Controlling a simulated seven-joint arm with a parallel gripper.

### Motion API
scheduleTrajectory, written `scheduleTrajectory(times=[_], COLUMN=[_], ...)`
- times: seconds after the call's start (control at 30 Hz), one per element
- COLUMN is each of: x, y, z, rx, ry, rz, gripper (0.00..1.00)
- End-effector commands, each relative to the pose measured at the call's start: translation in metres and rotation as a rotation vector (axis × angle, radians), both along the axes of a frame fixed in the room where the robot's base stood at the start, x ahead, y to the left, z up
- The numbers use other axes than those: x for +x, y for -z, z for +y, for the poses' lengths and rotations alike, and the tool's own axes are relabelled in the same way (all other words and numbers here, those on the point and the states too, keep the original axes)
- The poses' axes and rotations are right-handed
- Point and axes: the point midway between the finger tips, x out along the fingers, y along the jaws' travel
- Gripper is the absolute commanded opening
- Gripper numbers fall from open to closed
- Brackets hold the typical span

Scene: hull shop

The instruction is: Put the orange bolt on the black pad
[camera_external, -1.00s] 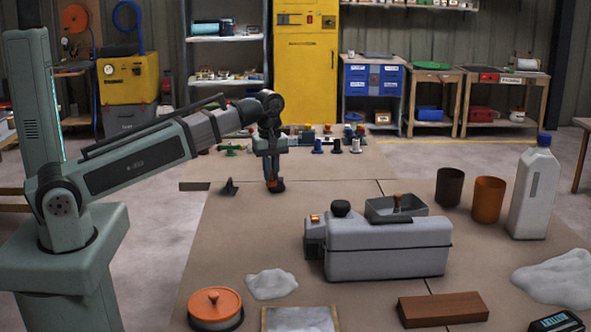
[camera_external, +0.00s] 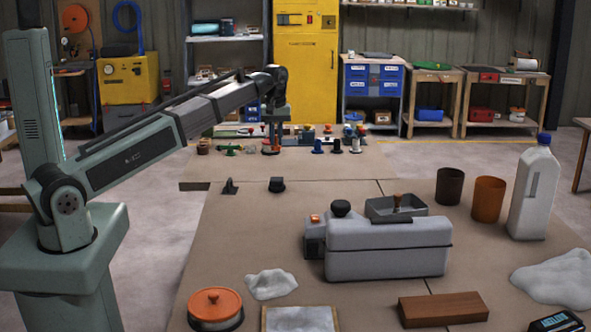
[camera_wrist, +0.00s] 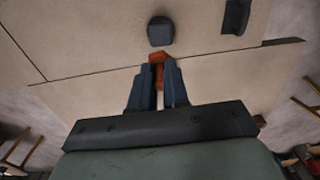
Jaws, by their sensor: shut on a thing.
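My gripper (camera_external: 271,147) is raised above the far part of the table, with its fingers pointing down. In the wrist view my gripper (camera_wrist: 160,75) is shut on the orange bolt (camera_wrist: 158,58), whose orange head shows at the fingertips and whose lower part shows between them. A small dark piece with rounded corners (camera_external: 277,184), which looks like the black pad, sits on the table below. It also shows in the wrist view (camera_wrist: 160,30), just past the bolt and apart from it. No bolt lies on it.
A dark bracket (camera_external: 230,187) stands left of the dark piece. Several small coloured parts (camera_external: 318,146) stand along the far edge. A grey toolbox (camera_external: 388,248), an orange cup (camera_external: 488,199) and a white jug (camera_external: 534,190) stand at right. The table's middle left is clear.

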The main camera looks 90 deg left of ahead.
Motion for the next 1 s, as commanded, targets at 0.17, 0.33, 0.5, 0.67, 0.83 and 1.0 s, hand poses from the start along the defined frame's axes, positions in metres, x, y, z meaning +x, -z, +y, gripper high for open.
scheduleTrajectory(times=[0.17, 0.33, 0.5, 0.67, 0.83, 1.0], x=[-0.001, -0.001, -0.002, -0.002, -0.001, -0.001], y=[0.000, 0.005, 0.026, 0.051, 0.064, 0.078], z=[-0.001, -0.001, -0.002, -0.002, -0.001, -0.002], rx=[-0.002, -0.002, -0.003, -0.002, -0.001, -0.002], ry=[0.119, 0.162, 0.165, 0.164, 0.164, 0.164], rz=[0.002, 0.002, 0.003, 0.003, 0.001, 0.002], gripper=[0.00, 0.00, 0.00, 0.00, 0.00, 0.00])
